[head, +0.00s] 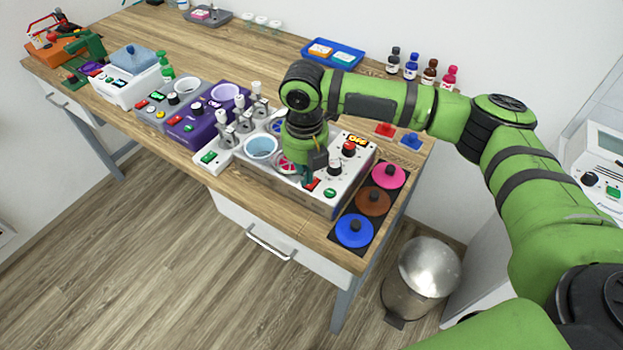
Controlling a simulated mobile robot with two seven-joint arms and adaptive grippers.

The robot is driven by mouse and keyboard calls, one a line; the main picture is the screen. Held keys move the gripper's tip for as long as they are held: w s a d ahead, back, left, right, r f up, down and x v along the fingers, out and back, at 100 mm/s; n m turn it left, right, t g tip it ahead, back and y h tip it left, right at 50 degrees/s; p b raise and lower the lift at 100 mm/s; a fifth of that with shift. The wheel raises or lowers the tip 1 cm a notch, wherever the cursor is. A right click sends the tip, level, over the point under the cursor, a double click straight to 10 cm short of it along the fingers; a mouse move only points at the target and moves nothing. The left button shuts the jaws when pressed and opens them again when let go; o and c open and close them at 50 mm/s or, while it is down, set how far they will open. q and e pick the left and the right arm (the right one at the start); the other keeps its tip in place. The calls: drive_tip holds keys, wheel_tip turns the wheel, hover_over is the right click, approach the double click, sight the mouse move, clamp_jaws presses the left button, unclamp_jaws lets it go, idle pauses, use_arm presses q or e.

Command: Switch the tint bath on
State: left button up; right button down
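A white boxy unit (318,200) near the right end of the bench appears to be the tint bath. Its small display (357,140) seems to read OFF in orange. Its top has a red knob (349,148), a black knob (334,167), a red switch or button (313,184) and a green one (330,192). My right gripper (308,180) points down over this top, its tips close to the red part. Contact and finger opening cannot be told. The gripper hides part of the top. My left gripper is not in view.
Pink (388,176), brown (372,202) and blue (353,231) knobbed lids lie right of the unit, near the bench edge. A clamp device (238,125), a purple unit (203,125) and other devices stand left. Bottles (430,71) and a blue tray (333,53) stand behind.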

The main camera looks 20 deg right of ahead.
sight(306, 190)
drive_tip(key=shift+f+b, duration=0.35)
drive_tip(key=shift+f, duration=0.85)
idle(0.4)
wheel_tip(306, 190, up, 7)
drive_tip(key=p, duration=0.8)
idle(0.5)
